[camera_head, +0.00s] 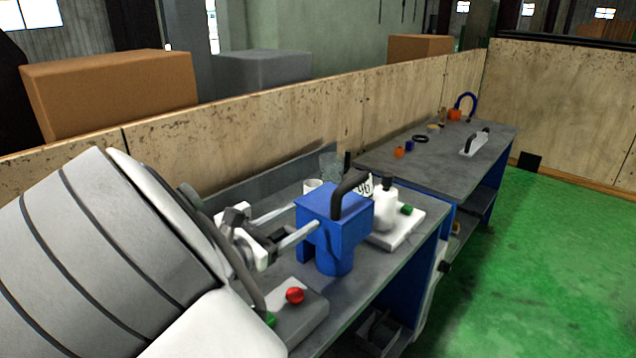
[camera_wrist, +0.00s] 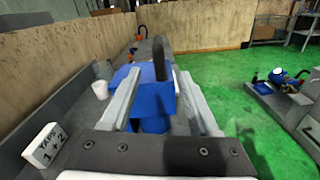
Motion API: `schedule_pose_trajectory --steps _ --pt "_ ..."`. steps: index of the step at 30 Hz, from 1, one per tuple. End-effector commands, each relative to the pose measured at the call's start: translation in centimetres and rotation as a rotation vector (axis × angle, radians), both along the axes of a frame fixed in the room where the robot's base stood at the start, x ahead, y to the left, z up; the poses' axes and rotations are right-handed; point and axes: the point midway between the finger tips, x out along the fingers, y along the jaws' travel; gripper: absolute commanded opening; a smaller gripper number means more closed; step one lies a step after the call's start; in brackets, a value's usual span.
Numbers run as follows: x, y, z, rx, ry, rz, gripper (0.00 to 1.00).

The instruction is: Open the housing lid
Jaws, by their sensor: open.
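The blue housing (camera_head: 330,235) stands on the grey workbench, and its flat blue lid (camera_head: 322,202) lies level on top, looking closed. A black curved handle (camera_head: 347,194) rises from the lid. My gripper (camera_head: 304,218) comes in from the left with its two long fingers apart and nothing between them, their tips close to the housing's left side. In the wrist view the fingers of my gripper (camera_wrist: 160,78) spread to either side of the black handle (camera_wrist: 159,58) and the blue housing (camera_wrist: 153,104), which lie ahead. I cannot tell whether a finger touches the housing.
A white machine part (camera_head: 385,212) stands right behind the housing. A red button (camera_head: 295,295) sits on a grey box at the front of the bench. A white cup (camera_wrist: 100,89) and a labelled white block (camera_wrist: 45,146) are at left. Green floor (camera_head: 520,260) is clear at right.

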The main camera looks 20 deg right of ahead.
Motion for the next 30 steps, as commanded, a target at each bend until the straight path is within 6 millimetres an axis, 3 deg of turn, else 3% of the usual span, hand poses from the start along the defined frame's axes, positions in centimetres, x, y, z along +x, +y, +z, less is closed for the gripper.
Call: schedule_pose_trajectory --steps 7,21,30 --pt "1.3 -1.5 0.1 -0.017 -0.002 0.006 0.62" --pt "6.8 -10.0 0.0 -0.016 -0.001 0.003 0.62" --pt "9.3 -13.6 0.1 -0.014 -0.001 0.007 0.62"
